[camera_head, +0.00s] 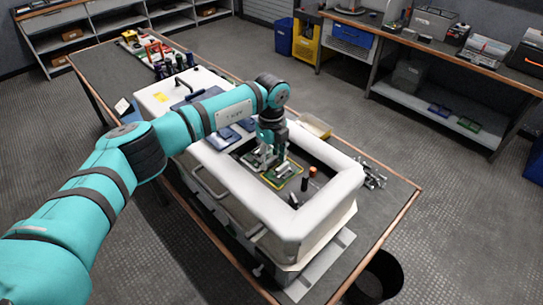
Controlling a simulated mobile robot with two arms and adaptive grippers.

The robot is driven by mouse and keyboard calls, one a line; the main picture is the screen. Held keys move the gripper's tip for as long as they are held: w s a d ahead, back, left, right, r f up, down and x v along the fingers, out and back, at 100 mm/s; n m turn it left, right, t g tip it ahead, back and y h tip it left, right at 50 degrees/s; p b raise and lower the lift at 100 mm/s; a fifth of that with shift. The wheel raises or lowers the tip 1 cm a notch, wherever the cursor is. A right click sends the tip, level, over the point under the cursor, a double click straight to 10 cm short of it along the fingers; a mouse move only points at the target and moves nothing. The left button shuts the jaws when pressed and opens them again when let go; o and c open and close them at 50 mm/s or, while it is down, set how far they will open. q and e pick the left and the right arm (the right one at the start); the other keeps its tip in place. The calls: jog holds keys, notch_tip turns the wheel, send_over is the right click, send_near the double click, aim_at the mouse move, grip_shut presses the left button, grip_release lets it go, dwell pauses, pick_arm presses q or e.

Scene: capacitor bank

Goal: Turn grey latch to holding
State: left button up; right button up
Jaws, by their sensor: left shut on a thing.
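My left arm reaches in from the left, over a white open-topped housing (262,222) on a workbench. My left gripper (272,160) points down into the housing's dark recess and is shut. It is at a small board with green and yellow edges (292,182) and silvery parts on it. The grey latch cannot be made out; the fingers and the small scale hide what they grip. A black upright cylinder (305,184) and a copper-topped one (313,171) stand in the recess to the right. My right gripper is not in view.
The housing's thick white rim surrounds the recess. Silver metal parts (371,176) lie right of it on the bench. Tools and bottles (165,62) stand at the bench's far end. A black bin (380,277) is on the floor at the lower right.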

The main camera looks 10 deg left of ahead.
pick_arm(q)
jog(key=m+b, duration=0.4)
jog(key=shift+w+f+b, duration=0.1)
jog(key=shift+f+b, duration=0.05)
jog(key=shift+b, duration=0.2)
jog(key=m+b, duration=0.3)
jog(key=m, duration=0.1)
jog(key=shift+m+b, duration=0.3)
jog(key=shift+m, duration=0.1)
jog(key=m+b, duration=0.2)
jog(key=m, duration=0.2)
jog(key=shift+m+b, duration=0.3)
jog(key=m+b, duration=0.1)
jog(key=m, duration=0.1)
jog(key=shift+m, duration=0.8)
jog(key=o, duration=1.2)
jog(key=shift+c, duration=0.2)
